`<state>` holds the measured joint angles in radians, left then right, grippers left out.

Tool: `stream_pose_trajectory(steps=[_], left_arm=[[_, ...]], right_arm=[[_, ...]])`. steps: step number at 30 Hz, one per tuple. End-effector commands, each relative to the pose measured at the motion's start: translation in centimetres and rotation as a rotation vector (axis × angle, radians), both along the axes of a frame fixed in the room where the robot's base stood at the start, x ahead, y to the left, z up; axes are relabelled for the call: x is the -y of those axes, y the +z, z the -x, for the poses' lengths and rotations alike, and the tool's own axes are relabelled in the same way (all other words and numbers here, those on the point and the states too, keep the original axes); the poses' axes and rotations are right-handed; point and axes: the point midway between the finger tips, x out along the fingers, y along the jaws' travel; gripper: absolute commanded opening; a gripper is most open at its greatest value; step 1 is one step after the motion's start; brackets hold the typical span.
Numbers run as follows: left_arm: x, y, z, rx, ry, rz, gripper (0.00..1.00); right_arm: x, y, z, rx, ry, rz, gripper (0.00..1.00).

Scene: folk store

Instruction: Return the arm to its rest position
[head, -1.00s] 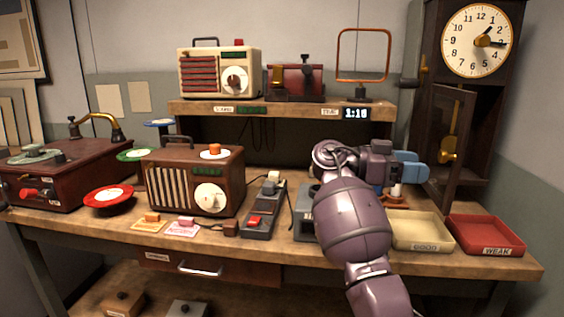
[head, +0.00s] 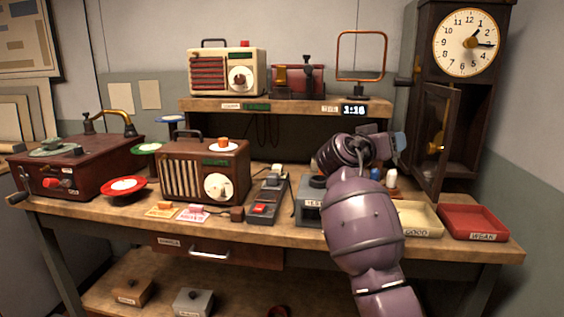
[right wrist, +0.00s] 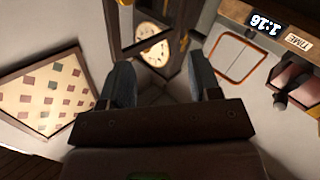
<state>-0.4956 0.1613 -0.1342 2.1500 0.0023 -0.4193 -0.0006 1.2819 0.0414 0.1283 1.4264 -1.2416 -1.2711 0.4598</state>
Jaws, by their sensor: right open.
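My right arm reaches up over the front of the workbench in the head view, in front of the grey tester box (head: 308,210). Its gripper (head: 398,145) is above the bench near the clock case, partly hidden by my wrist. In the right wrist view the two fingers of the gripper (right wrist: 162,85) stand apart with nothing between them, and the wall and clock show beyond. My left gripper does not show in any view.
A cream tray marked GOOD (head: 421,233) and a red tray marked WEAK (head: 474,237) sit at the right of the bench (head: 290,235). A brown radio (head: 180,175) stands at the left. The tall clock (head: 467,42) and the shelf (head: 285,106) are close to the arm.

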Motion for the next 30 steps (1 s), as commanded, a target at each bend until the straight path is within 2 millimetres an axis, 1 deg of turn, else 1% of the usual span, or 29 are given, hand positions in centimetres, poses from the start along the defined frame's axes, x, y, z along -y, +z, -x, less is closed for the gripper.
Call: stream_pose_trajectory(steps=[3, 7, 11, 14, 17, 23, 29, 30], left_arm=[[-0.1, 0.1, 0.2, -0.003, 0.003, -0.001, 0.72], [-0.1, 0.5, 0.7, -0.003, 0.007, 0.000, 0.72], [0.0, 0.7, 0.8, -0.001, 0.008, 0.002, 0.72], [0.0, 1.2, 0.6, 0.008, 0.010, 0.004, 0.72], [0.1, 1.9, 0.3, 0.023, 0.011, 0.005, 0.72], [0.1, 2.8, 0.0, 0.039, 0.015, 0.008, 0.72], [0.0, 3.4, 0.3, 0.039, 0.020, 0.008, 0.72], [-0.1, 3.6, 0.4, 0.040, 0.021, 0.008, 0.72]], right_arm=[[-0.9, -1.9, -0.2, -0.022, 0.209, 0.032, 0.57], [-2.0, -4.8, 0.5, -0.032, 0.410, 0.061, 0.57], [-2.7, -8.0, 2.3, -0.032, 0.566, 0.072, 0.57], [-3.0, -10.4, 4.1, -0.026, 0.662, 0.068, 0.57], [-3.2, -12.9, 6.3, -0.022, 0.745, 0.058, 0.57], [-3.1, -17.4, 11.4, -0.012, 0.867, 0.010, 0.57], [-2.5, -21.7, 17.3, -0.014, 0.941, -0.067, 0.57], [-2.3, -22.6, 18.5, -0.017, 0.949, -0.086, 0.57]])
